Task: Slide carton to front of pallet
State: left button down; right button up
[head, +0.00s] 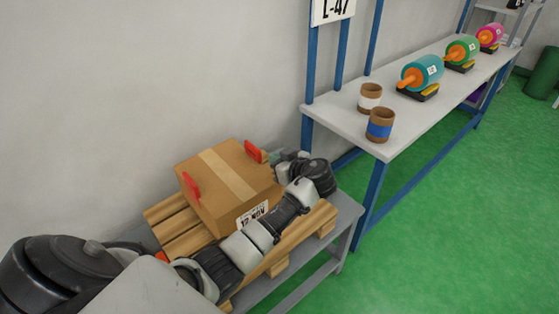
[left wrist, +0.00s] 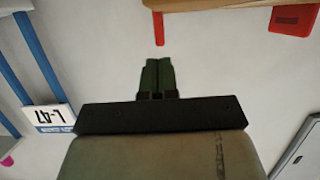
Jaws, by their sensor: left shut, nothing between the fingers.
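The brown carton (head: 222,190) with a pale tape strip, a white label and red tabs sits on the wooden pallet (head: 180,232) in the head view. Bare slats show left of it. My left arm reaches across in front of the carton. My left gripper (head: 274,156) is beyond the carton's right side, near a red tab, and partly hidden. In the left wrist view the shut, empty fingers (left wrist: 157,68) point toward a red tab (left wrist: 158,28) with a gap between. A strip of the carton (left wrist: 220,4) shows at the top edge. My right gripper is not in view.
The pallet rests on a low grey bench (head: 345,222) against the wall. A long table (head: 340,118) on blue legs stands to the right, with two brown cups and coloured rollers. Green floor (head: 450,220) is clear in front.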

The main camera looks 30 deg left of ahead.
pick_arm(q)
jog(key=shift+a+f, duration=0.2)
jog(key=shift+a, duration=0.45)
jog(key=shift+w+a+f, duration=0.2)
jog(key=shift+w+a, duration=0.05)
jog(key=shift+a, duration=0.1)
jog(key=shift+d+r, duration=0.1)
jog(key=shift+d, duration=0.1)
jog(key=shift+d+r, duration=0.1)
jog(key=shift+d, duration=0.05)
jog(key=shift+s, duration=0.1)
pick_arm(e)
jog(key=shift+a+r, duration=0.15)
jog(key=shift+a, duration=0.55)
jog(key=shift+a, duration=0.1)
